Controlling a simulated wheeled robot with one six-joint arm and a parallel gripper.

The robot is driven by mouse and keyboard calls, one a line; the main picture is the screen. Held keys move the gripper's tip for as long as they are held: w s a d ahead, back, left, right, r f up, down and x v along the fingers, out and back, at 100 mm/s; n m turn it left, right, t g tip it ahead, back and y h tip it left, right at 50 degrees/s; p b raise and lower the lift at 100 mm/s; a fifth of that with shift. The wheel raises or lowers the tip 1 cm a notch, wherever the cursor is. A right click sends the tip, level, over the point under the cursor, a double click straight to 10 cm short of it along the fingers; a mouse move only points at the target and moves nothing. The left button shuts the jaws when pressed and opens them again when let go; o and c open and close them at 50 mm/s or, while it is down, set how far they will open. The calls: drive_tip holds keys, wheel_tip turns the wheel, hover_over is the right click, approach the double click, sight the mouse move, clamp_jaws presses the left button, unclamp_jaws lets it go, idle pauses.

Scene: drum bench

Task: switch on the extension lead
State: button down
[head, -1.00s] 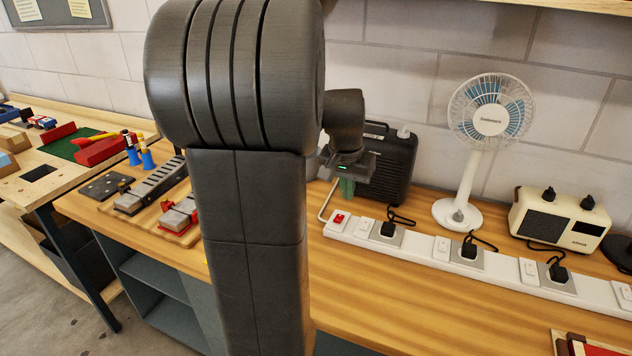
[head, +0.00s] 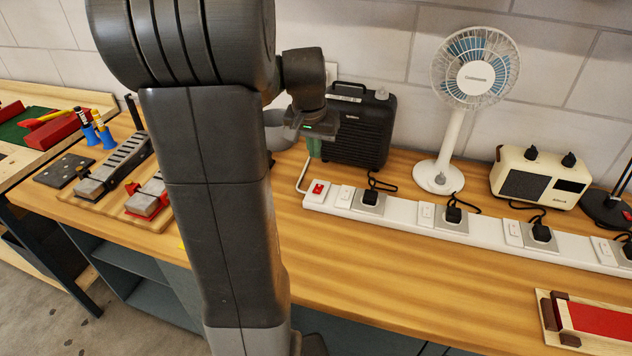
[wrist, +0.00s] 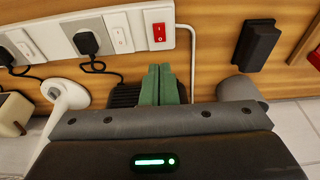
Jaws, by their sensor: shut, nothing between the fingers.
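The white extension lead (head: 403,213) lies along the bench with several sockets and rocker switches. Its red main switch (head: 318,188) is at the left end, beside the cable; it also shows in the wrist view (wrist: 159,33), with marks on its face. My gripper (head: 313,147) is above the bench, just behind the lead's left end in the head view. In the wrist view its green fingers (wrist: 160,84) are together and empty, apart from the red switch. Whether the switch is on or off I cannot tell.
A black speaker-like box (head: 360,130) stands close to the right of my gripper. A white fan (head: 456,110) and a cream radio (head: 540,177) stand behind the lead. A dark block (wrist: 258,45) shows in the wrist view.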

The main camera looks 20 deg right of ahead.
drive_tip(key=p, duration=0.1)
approach(317, 190)
drive_tip(key=x, duration=0.5)
drive_tip(key=shift+w+d+f, duration=0.15)
drive_tip(key=shift+w+f, duration=0.05)
drive_tip(key=shift+w, duration=0.1)
drive_tip(key=shift+f, duration=0.6)
drive_tip(key=shift+f, duration=0.1)
drive_tip(key=shift+s+f+b, duration=0.1)
drive_tip(key=shift+f+b, duration=0.15)
drive_tip(key=shift+b, duration=0.05)
drive_tip(key=shift+s+r, duration=0.1)
drive_tip(key=shift+w+d+r+p, duration=0.3)
drive_tip(key=shift+w+d+p, duration=0.05)
drive_tip(key=shift+w, duration=0.3)
drive_tip(key=shift+r, duration=0.15)
